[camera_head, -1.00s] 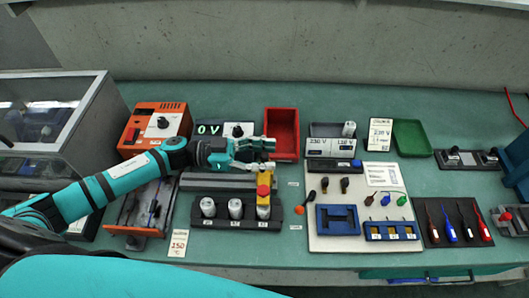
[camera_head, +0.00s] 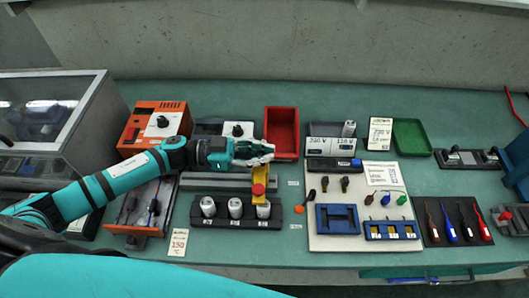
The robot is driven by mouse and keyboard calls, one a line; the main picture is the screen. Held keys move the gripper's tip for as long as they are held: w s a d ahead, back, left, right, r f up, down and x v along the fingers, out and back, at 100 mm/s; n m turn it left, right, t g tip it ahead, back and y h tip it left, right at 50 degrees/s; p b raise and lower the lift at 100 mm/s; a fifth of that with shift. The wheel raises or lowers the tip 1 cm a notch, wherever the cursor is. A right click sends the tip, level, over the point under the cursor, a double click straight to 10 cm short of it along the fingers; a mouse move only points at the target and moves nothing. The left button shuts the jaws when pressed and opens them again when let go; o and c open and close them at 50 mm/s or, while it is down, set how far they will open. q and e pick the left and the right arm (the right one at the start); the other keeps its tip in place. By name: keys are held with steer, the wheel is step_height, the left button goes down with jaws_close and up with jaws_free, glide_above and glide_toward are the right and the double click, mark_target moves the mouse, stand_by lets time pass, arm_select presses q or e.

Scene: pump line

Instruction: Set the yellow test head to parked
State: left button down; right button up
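The yellow test head (camera_head: 259,176) with a red knob (camera_head: 258,189) stands upright at the right end of the black holder (camera_head: 237,223), by the rightmost of its grey cylinders (camera_head: 263,211). My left gripper (camera_head: 268,152) reaches in from the left, just behind and above the head's top. Its fingers overlap the top of the head in the picture. I cannot tell whether they touch it or how far they are apart. The upper end of the head is partly hidden by the gripper. My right gripper is not in view.
A grey rail (camera_head: 215,181) lies behind the holder. A red bin (camera_head: 282,132) stands behind right of the gripper. An orange box with a knob (camera_head: 155,125) is at the left, near my forearm. A white board with tools (camera_head: 340,240) is to the right.

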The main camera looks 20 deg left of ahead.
arm_select(q)
steer(key=v, duration=0.8)
steer(key=shift+a, duration=0.3)
steer(key=c, duration=1.2)
jaws_free()
steer(key=shift+r, duration=0.15)
step_height(320, 180, up, 10)
steer(key=shift+f, duration=0.1)
